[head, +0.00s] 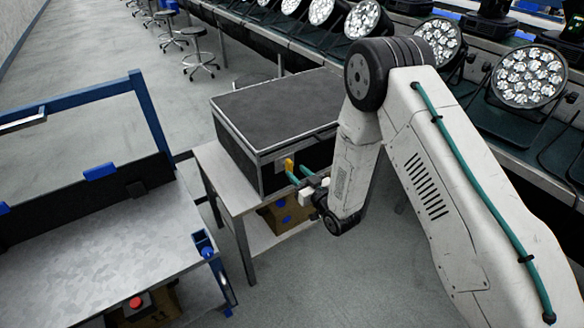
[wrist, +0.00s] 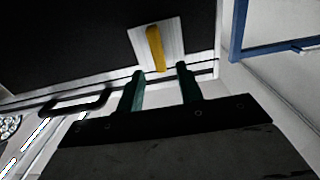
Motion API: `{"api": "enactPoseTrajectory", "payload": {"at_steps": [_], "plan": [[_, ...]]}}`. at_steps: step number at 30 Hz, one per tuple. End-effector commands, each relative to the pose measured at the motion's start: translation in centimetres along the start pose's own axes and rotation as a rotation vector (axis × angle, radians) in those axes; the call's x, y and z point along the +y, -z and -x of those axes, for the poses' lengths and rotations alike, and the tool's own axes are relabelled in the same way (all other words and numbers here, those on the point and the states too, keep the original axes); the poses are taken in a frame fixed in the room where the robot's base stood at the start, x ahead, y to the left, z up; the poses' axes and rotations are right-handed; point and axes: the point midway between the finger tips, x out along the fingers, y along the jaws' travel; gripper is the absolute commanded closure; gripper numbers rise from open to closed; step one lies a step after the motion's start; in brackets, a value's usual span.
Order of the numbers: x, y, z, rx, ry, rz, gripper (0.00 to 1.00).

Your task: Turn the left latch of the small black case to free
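In the wrist view the latch (wrist: 154,46) is a narrow bar on a pale plate (wrist: 174,40), roughly in line with the plate's sides. My gripper (head: 306,178) is in front of the latch. In the wrist view its two teal fingers (wrist: 160,69) are apart, with the latch's lower end in the gap or just beyond it. I see no contact. Most of the case's right front is hidden by my arm.
A black handle (wrist: 76,103) sits beside the latch in the wrist view. The stand (head: 222,182) has a lower shelf holding a brown item. A grey workbench (head: 110,255) with a blue frame is at left. Several stage lights (head: 528,76) line the right. Open floor lies between.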

Motion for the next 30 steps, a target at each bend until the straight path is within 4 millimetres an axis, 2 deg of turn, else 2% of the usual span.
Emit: {"api": "enactPoseTrajectory", "payload": {"at_steps": [3,7,18,19,22,23,30], "plan": [[-0.1,0.0,-2.0,0.001,0.001,0.001,0.64],[0.0,0.0,-3.5,0.000,0.000,0.001,0.64],[0.0,0.0,-4.2,-0.002,-0.001,0.000,0.64],[0.0,0.0,-4.2,-0.002,-0.001,0.000,0.69],[0.0,0.0,-4.2,-0.002,-0.001,0.000,0.97],[0.0,0.0,-4.2,-0.002,-0.001,0.000,1.00],[0.1,0.0,-4.1,-0.002,-0.001,0.007,1.00]]}}
